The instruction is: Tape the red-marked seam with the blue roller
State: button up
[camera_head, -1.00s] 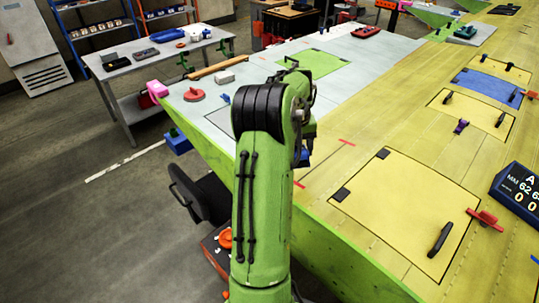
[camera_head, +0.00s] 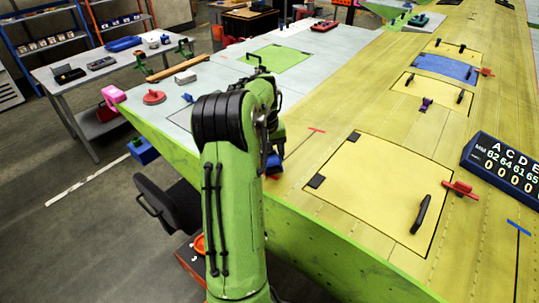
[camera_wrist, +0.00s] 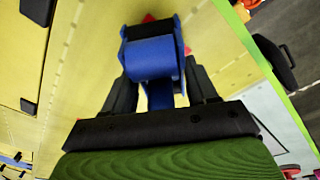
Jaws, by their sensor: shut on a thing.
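The blue roller (camera_wrist: 152,57) is gripped between the two dark fingers of my gripper (camera_wrist: 158,82) in the wrist view. In the head view the roller (camera_head: 273,163) shows as a small blue patch beside my green arm, by the near edge of the yellow wing. The red-marked seam (camera_head: 299,151) is a thin dark line with a red end mark (camera_head: 316,130) at its far end. Its near end is hidden behind the roller and my arm. A bit of red (camera_wrist: 149,18) shows just beyond the roller in the wrist view. I cannot tell whether the roller touches the skin.
A large yellow panel (camera_head: 381,190) with a black handle and a red clamp (camera_head: 460,188) lies right of the seam. A blue-marked line (camera_head: 518,227) and a display box (camera_head: 506,172) are farther right. A black chair (camera_head: 170,205) stands below the wing edge.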

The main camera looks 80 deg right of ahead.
jog(key=shift+s+f+b, duration=0.1)
jog(key=shift+f+b, duration=0.65)
jog(key=shift+f, duration=0.2)
dwell(0.3)
